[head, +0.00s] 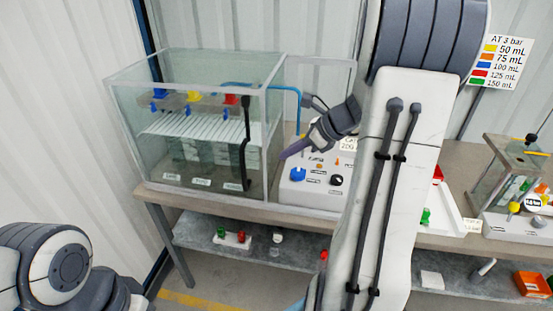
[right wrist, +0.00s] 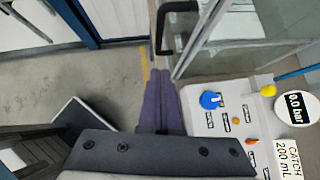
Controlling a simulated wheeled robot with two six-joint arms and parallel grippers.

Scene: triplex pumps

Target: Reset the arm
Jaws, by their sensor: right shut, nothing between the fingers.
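My right gripper (head: 284,155) is shut and empty. In the head view it reaches in from the right above the white control panel (head: 290,200), beside the glass tank. In the right wrist view the purple fingers (right wrist: 160,78) lie together, left of the panel with its blue knob (right wrist: 210,100). My right arm crosses the middle of the head view and hides part of the bench. Part of my left arm shows at the lower left of the head view, but its gripper is not seen.
The glass tank (head: 130,110) stands on the bench (head: 170,194), with blue, yellow and red parts inside. A second, smaller tank (head: 483,178) stands at the right. Small items sit on the lower shelf (head: 200,240). A gauge (right wrist: 294,107) reads 0.0 bar.

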